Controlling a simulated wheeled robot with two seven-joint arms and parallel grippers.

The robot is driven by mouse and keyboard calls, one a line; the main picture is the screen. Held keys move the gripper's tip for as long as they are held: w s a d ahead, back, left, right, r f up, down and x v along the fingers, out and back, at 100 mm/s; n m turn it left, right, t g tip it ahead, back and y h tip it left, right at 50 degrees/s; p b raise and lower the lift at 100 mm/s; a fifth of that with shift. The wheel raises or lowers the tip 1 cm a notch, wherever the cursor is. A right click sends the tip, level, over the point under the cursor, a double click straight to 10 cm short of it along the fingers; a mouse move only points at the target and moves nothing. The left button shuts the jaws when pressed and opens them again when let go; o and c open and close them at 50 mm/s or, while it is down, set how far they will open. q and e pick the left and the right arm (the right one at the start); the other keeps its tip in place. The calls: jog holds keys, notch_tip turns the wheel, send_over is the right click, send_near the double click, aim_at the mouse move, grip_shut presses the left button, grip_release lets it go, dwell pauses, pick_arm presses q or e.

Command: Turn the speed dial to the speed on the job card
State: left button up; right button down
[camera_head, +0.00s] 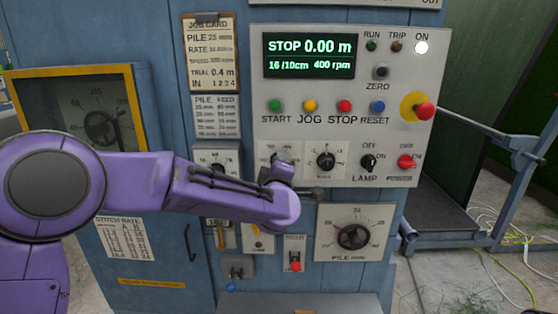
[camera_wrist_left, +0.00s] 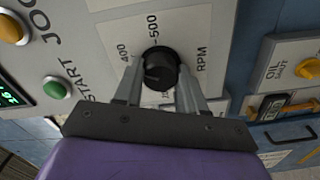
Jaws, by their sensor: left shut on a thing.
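The black speed dial (camera_wrist_left: 160,67) sits on a pale plate marked 400, 500 and RPM in the left wrist view. My left gripper (camera_wrist_left: 159,82) is shut on it, one finger on each side. The dial's pointer is hard to make out. In the head view my purple wrist hides most of the dial and the gripper tips. The job card (camera_head: 209,55) hangs upper left of the panel; its small figures are mostly blurred. The display (camera_head: 309,55) reads STOP, 0.00 m, 16/10cm and 400 rpm. My right gripper is not in view.
Close by are a second black dial (camera_head: 326,160), the lamp switch (camera_head: 369,163) and a red switch (camera_head: 406,161). The START button (camera_head: 275,105) is just above. A red emergency knob (camera_head: 424,111) stands out at right. The larger pile dial (camera_head: 352,236) is below.

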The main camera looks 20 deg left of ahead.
pick_arm(q)
jog(key=shift+m+p, duration=3.35)
jog(key=shift+m, duration=2.75)
jog(key=o, duration=1.1)
jog(key=b+v, duration=0.4)
jog(key=v, duration=0.6)
jog(key=shift+s+d, duration=0.1)
jog(key=shift+s, duration=0.15)
